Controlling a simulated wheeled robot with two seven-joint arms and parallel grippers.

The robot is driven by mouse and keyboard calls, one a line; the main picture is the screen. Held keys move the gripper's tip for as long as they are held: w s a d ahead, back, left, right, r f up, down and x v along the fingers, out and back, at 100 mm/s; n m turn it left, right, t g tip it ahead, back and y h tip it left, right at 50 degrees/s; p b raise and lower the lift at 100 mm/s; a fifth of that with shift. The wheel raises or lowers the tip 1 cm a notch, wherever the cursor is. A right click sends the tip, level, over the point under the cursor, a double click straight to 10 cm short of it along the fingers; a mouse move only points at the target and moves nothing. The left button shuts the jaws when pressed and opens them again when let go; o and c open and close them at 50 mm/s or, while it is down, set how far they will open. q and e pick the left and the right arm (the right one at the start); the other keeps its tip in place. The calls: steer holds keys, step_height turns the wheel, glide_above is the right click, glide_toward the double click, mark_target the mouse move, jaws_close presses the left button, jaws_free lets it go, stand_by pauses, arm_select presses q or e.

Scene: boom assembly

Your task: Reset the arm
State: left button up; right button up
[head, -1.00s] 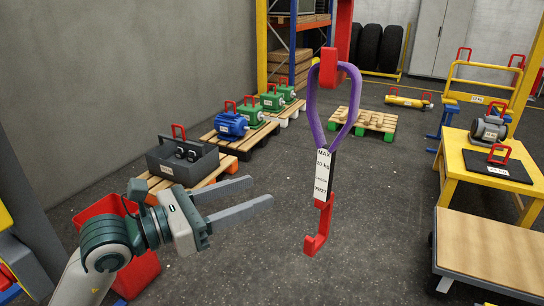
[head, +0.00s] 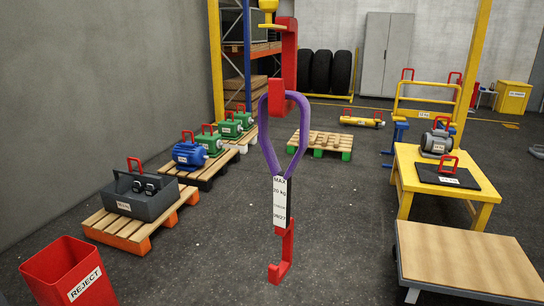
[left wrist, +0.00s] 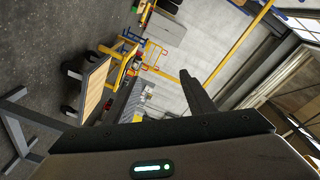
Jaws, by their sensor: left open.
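My left arm and left gripper are out of the head view. In the left wrist view my left gripper (left wrist: 163,88) shows at close range, with its dark body and a green light at the bottom. One dark finger stands up right of centre; the other finger is hard to make out. The gripper is open, and I see nothing held in it. My right gripper is in neither view. In the head view a red hook (head: 283,250) hangs on a purple sling (head: 268,140) with a white load tag (head: 280,200), below a larger red hook (head: 290,70).
A red reject bin (head: 72,272) stands front left. Pallets with a grey tote (head: 140,195), a blue motor (head: 188,154) and green motors line the left wall. A yellow table (head: 450,190) and wooden-topped cart (head: 460,255) stand right. The middle floor is open.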

arm_select(q)
steer(key=s+a+f+n+g+y, duration=0.1)
steer(key=s+f+n+y, duration=0.2)
steer(key=f, duration=0.5)
steer(key=s+f+n+g, duration=0.2)
steer(key=s+f+n, duration=0.1)
steer(key=s+f, duration=0.4)
steer(key=s+a+f+n+g+y, duration=0.1)
steer(key=s+f+n+y, duration=0.15)
steer(key=f, duration=0.65)
steer(key=s+d+f+n+g, duration=0.1)
steer(key=s+f+n+g, duration=0.1)
steer(key=s+f, duration=0.6)
steer(key=s+d+f+n+g, duration=0.1)
steer(key=s+f+n+g, duration=0.2)
steer(key=s+f, duration=0.5)
steer(key=s+g, duration=0.1)
steer(key=s, duration=0.5)
steer(key=shift+s, duration=0.3)
steer(key=shift+w, duration=0.1)
